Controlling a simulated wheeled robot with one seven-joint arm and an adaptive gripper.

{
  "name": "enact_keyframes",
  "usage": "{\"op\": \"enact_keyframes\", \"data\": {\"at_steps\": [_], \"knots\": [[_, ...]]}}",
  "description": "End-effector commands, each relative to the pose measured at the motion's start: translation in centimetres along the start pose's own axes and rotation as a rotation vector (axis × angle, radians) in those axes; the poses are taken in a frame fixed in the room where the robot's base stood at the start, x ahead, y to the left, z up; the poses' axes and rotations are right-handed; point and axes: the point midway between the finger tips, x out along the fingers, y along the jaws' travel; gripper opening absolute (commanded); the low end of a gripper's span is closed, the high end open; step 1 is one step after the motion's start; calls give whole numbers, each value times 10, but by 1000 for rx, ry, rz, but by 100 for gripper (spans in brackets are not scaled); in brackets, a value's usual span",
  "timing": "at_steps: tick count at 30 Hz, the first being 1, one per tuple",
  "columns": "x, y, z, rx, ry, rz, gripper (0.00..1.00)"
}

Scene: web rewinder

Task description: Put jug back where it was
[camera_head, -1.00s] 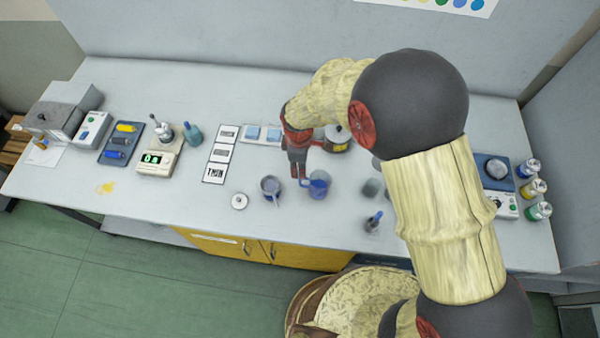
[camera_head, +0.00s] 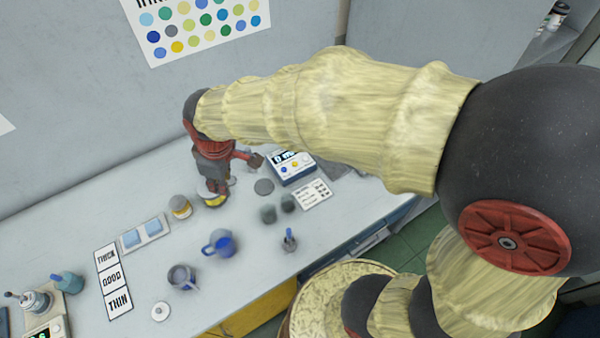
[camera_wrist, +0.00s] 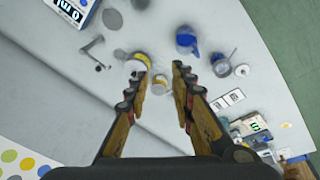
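A blue jug (camera_head: 220,243) with a handle and blue contents stands upright on the table, beside a grey cup (camera_head: 182,277). The jug also shows in the wrist view (camera_wrist: 187,40), beyond my fingertips. My gripper (camera_head: 232,178) is above the back of the table, behind the jug and apart from it. In the wrist view my gripper (camera_wrist: 158,72) is open, its fingers spread and holding nothing. A yellow-banded can (camera_wrist: 138,63) is by the left fingertip. Another can (camera_wrist: 160,83) shows in the gap between the fingers, lower down. My gripper partly hides the can beneath it.
A tray with blue pads (camera_head: 146,234) and cards marked THICK, GOOD and THIN (camera_head: 113,281) lie left of the jug. A white ring (camera_head: 161,312) is near the front.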

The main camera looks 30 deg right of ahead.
Motion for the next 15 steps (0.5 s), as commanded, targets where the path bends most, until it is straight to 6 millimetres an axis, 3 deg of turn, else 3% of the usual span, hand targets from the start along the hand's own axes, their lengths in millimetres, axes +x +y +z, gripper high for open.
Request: {"op": "enact_keyframes", "data": {"at_steps": [1, 6, 10, 15], "knots": [[-24, 8, 16, 80, 25, 23, 24], [-84, 17, 72, 353, 89, 81, 24], [-118, 13, 115, 552, 143, 123, 24], [-142, 2, 156, 748, 199, 161, 24]]}}
